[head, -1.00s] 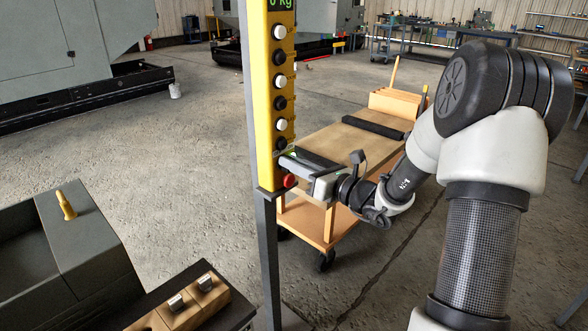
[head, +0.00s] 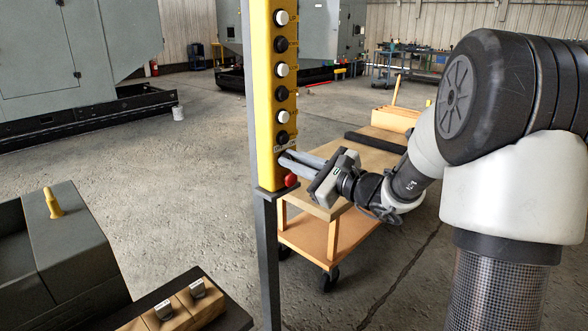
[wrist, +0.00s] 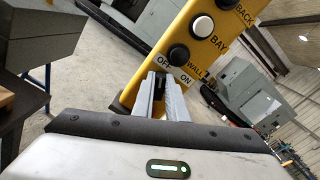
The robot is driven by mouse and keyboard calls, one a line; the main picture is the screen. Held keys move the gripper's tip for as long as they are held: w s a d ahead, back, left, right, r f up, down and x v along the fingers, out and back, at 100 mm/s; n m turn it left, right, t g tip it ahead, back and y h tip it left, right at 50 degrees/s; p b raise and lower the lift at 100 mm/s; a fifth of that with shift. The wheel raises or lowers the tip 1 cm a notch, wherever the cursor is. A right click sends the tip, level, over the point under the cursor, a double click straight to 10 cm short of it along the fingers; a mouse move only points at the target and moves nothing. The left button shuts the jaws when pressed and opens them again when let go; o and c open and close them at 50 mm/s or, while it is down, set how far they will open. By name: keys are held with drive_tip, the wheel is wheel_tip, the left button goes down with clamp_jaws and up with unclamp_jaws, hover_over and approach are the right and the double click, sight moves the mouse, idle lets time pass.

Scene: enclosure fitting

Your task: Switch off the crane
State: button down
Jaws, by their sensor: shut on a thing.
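The yellow crane control panel (head: 262,100) stands upright on a grey post, with a column of black and white buttons. A red button (head: 291,180) sits near its lower end. My gripper (head: 287,158) reaches in from the right to the lower part of the panel, just above the red button. In the wrist view, the fingers (wrist: 159,80) are close together at the OFF and ON labels on the panel (wrist: 200,45). They are shut on the switch there; the fingers hide it, so its position cannot be told.
A wooden cart (head: 330,232) stands behind the panel and under my forearm.

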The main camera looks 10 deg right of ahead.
idle(0.3)
drive_tip(key=c, duration=1.8)
unclamp_jaws()
drive_tip(key=shift+o, duration=0.2)
drive_tip(key=p+v, duration=0.2)
drive_tip(key=v, duration=1.5)
drive_tip(key=shift+s+d, duration=0.15)
drive_tip(key=shift+s, duration=0.05)
